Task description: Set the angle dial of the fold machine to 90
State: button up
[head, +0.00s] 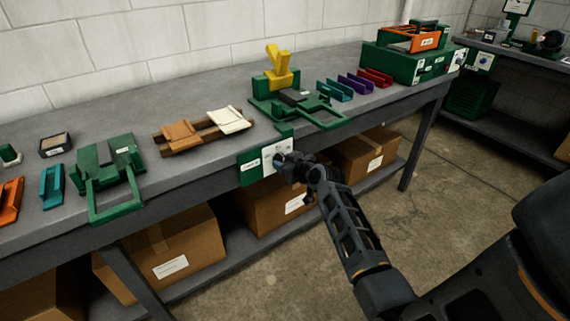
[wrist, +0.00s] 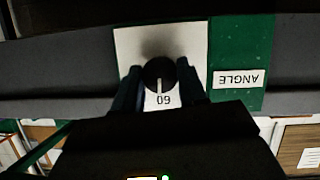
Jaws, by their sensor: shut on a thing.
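The angle dial (wrist: 160,74) is a round black knob with a white pointer line, on a white plate (wrist: 127,45) of a green panel. In the wrist view the panel is upside down, with the ANGLE label (wrist: 238,79) beside the plate. The pointer line points at a small printed number (wrist: 163,100), which looks like 60 or 90; I cannot tell which. My gripper (wrist: 160,80) has one finger on each side of the knob and is shut on it. In the head view my gripper (head: 281,160) covers the dial on the green panel (head: 250,173) at the bench front.
The fold machine (head: 285,100) with a yellow handle stands on the grey bench above the panel. Another green machine (head: 110,165), coloured channel pieces (head: 355,84) and a brown rack (head: 175,150) are on the bench. Cardboard boxes (head: 170,245) fill the shelf below. Floor at right is clear.

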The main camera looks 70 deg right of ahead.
jog(key=m+t+y+b, duration=0.1)
jog(key=m+b, duration=0.1)
jog(key=m+t+y+b, duration=0.1)
jog(key=m+b, duration=0.1)
jog(key=m, duration=0.1)
jog(key=m+t+y+b, duration=0.1)
jog(key=m+y+b, duration=0.1)
jog(key=shift+s+d+f+m+b, duration=0.15)
jog(key=shift+d+m+b, duration=0.1)
jog(key=shift+m+b, duration=0.15)
dwell(0.3)
dwell(0.5)
jog(key=o, duration=1.1)
jog(key=shift+c, duration=0.2)
jog(key=v, duration=0.8)
jog(key=shift+f, duration=0.1)
